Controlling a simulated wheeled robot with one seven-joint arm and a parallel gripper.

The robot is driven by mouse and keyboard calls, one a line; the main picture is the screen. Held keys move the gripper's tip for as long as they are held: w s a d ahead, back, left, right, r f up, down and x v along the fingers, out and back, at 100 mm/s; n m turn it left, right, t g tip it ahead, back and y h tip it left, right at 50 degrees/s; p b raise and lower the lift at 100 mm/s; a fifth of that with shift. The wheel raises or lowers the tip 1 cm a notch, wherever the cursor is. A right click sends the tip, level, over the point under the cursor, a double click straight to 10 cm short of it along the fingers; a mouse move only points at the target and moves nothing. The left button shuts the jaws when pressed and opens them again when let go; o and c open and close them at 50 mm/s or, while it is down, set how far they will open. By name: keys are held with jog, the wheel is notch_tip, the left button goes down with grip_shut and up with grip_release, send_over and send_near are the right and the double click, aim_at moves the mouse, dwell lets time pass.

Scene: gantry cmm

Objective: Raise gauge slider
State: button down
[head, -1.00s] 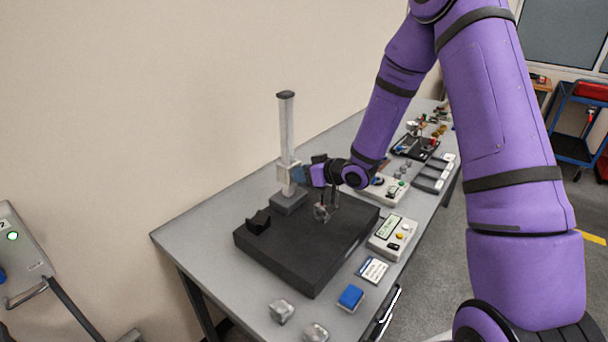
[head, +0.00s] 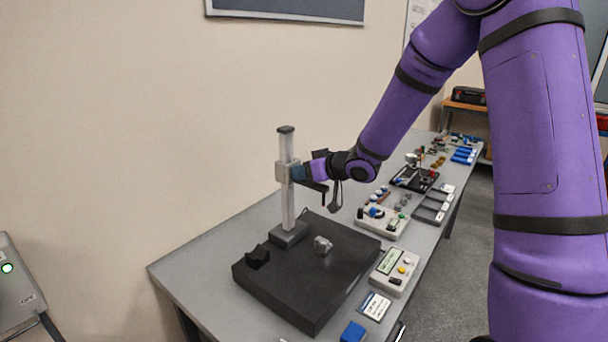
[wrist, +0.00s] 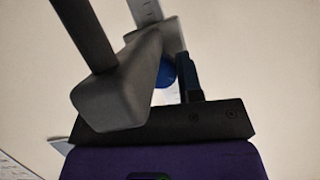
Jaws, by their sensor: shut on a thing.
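The gauge slider (head: 281,173) is a grey block around the upright pale column (head: 289,208) of the height gauge, in the upper half of the column. In the wrist view the slider's grey block (wrist: 125,90) fills the middle, with a blue round part (wrist: 164,72) beside a dark finger (wrist: 187,75). The exact contact is partly hidden. A dark arm hangs below my gripper in the head view.
A black plate (head: 300,280) on the grey table carries a small metal part (head: 322,245) and a black block (head: 257,256). A readout box (head: 394,268), a card (head: 375,306) and a blue block (head: 353,332) lie to the right. The wall is close behind.

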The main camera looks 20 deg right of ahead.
jog(key=c, duration=0.8)
grip_release()
jog(key=v, duration=1)
jog(key=shift+s+d+r, duration=0.15)
jog(key=shift+s+d, duration=0.05)
jog(key=shift+s, duration=0.1)
jog(key=shift+r, duration=0.1)
